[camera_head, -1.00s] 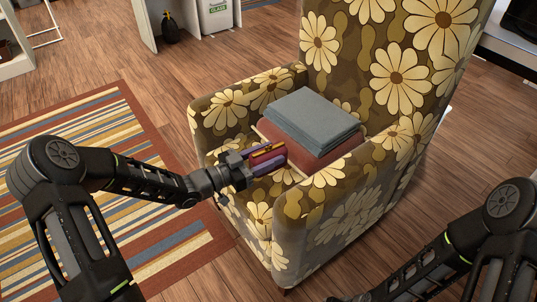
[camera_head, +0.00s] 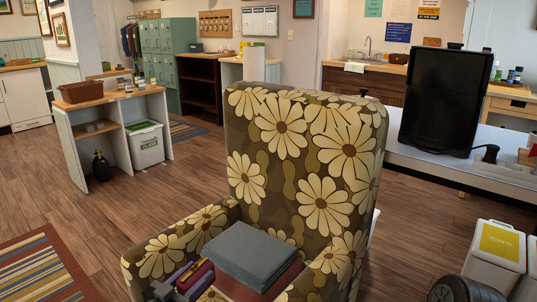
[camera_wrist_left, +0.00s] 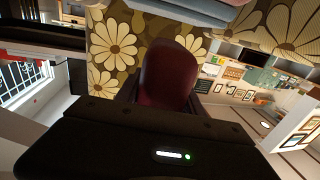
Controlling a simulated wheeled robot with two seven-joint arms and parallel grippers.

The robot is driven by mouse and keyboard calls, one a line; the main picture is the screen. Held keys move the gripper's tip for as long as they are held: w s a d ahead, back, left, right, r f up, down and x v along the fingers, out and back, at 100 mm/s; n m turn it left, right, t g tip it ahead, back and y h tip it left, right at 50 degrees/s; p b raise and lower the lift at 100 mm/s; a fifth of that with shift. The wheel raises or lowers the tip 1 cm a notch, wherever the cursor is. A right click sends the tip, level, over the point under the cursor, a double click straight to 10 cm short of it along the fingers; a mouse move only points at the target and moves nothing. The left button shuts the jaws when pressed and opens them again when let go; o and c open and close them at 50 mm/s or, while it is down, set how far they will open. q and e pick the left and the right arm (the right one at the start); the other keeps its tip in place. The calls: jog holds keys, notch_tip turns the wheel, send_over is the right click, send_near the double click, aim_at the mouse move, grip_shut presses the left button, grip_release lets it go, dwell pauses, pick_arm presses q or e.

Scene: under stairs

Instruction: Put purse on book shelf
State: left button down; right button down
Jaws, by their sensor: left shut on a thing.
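The purse (camera_head: 196,275), red and purple with a gold-coloured edge, is at the bottom of the head view, low over the armchair seat beside the folded cloths. My left gripper (camera_head: 170,290) is shut on it, partly cut off by the lower picture edge. In the left wrist view a dark red rounded purse (camera_wrist_left: 170,75) shows in front of the gripper. Two open shelf units stand behind: a white one with wooden boards (camera_head: 69,143) at left and a dark brown one (camera_head: 200,88) farther back. I cannot tell which is the book shelf. My right gripper is out of view.
The flowered armchair (camera_head: 300,150) stands directly ahead, with a folded grey cloth (camera_head: 250,252) on its seat. A white bin (camera_head: 146,148) and a dark bag (camera_head: 101,166) are at the white unit. Wooden floor lies open left of the chair.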

pick_arm(q)
jog(key=a+r+n+y+b, duration=0.1)
jog(key=s+a+r+n+t+y+b, duration=0.1)
jog(key=y, duration=0.1)
jog(key=shift+r, duration=0.15)
jog(key=r, duration=0.2)
jog(key=r+b, duration=0.1)
jog(key=shift+s+d+y, duration=0.3)
jog(key=shift+s+d, duration=0.05)
notch_tip(320, 180, up, 8)
jog(key=w+n+y+p, duration=0.1)
jog(key=w+n+p, duration=0.1)
jog(key=p, duration=1.1)
notch_tip(320, 180, up, 5)
jog(key=n+t+y+p, duration=0.15)
jog(key=y+p, duration=0.25)
jog(key=p, duration=0.7)
send_over(187, 273)
jog(key=w, duration=0.2)
jog(key=shift+s+d+r, duration=0.1)
jog(key=shift+s+d, duration=0.05)
jog(key=shift+s, duration=0.1)
